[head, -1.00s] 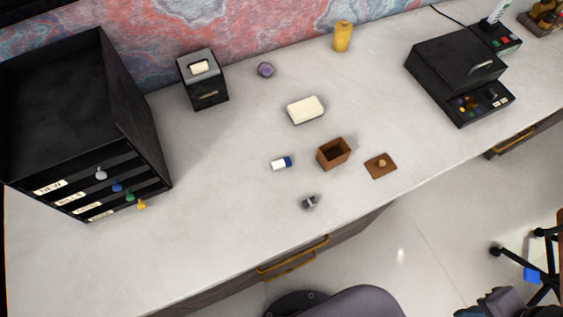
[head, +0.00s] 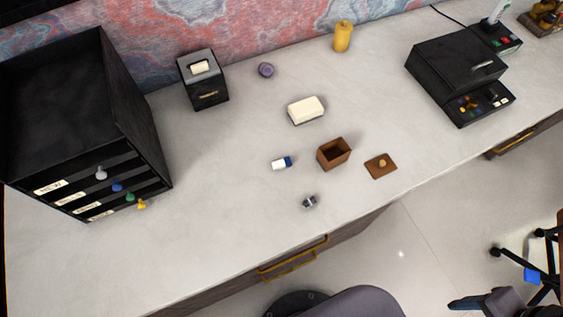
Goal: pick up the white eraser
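The small white eraser (head: 281,163) with a blue end lies on the pale desk top, left of a small open brown box. It stands apart from everything around it. A larger cream-white block (head: 306,110) lies behind it, a little to the right. A dark part that seems to be the end of my arm, with my gripper (head: 462,303), shows at the bottom right edge, off the desk and far from the eraser. It is cut off by the frame, and its fingers cannot be made out clearly.
Near the eraser are the brown box (head: 333,154), its knobbed lid (head: 380,166) and a small grey-black object (head: 310,202). A black drawer unit (head: 85,120) stands left and a black machine (head: 455,70) back right. The desk between the drawers and eraser is clear.

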